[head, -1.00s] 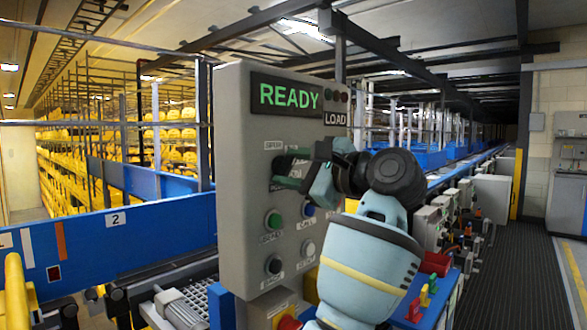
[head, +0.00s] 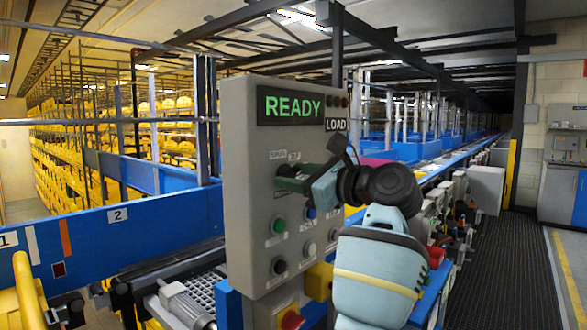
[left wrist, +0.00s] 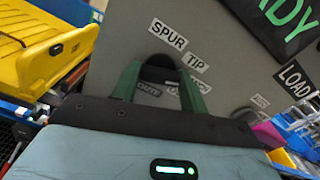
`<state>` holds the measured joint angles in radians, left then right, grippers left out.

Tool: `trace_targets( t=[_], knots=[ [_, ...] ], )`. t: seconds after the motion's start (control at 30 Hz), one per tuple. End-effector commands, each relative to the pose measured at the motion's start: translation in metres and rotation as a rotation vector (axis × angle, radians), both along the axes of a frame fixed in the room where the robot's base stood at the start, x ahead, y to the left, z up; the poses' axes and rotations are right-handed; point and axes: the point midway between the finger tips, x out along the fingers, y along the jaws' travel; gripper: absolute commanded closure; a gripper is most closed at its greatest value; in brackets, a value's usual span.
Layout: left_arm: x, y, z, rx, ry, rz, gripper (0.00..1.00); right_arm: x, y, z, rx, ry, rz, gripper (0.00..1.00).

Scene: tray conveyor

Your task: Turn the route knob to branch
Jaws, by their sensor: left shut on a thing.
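The grey control panel (head: 240,200) stands at the centre of the head view. Its green display reads READY (head: 292,106). In the left wrist view a dark round knob (left wrist: 158,70) sits on the panel (left wrist: 235,65), below the labels SPUR (left wrist: 168,34) and TIP (left wrist: 195,63). My left gripper (head: 284,177) is at the panel; in the wrist view its green fingers (left wrist: 160,85) stand either side of the knob, shut on it. Smaller labels between and beside the fingers are partly hidden. The knob's pointing direction cannot be told. My right gripper is not in view.
Green (head: 279,225), black (head: 278,266) and other push buttons lie below the knob. A red button on a yellow box (head: 291,318) is lower still. A blue conveyor wall (head: 150,233) runs left. The dark floor walkway (head: 500,265) at right is clear.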

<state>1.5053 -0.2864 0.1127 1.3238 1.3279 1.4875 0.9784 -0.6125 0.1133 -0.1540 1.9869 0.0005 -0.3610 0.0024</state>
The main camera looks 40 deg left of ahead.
Motion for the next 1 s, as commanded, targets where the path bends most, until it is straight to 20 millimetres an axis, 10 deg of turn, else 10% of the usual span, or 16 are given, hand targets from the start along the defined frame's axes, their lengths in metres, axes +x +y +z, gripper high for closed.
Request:
trace_targets(
  t=[0.83, 0.87, 1.0],
  knots=[
    [0.001, 0.000, -0.002, 0.010, 0.160, -0.001, 0.79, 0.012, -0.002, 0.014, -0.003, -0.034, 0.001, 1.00],
    [0.001, 0.000, -0.002, 0.010, 0.160, -0.001, 0.55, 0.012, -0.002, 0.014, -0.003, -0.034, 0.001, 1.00],
    [0.000, 0.000, -0.002, 0.011, 0.159, -0.001, 0.37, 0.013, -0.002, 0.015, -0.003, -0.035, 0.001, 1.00]
  ],
)
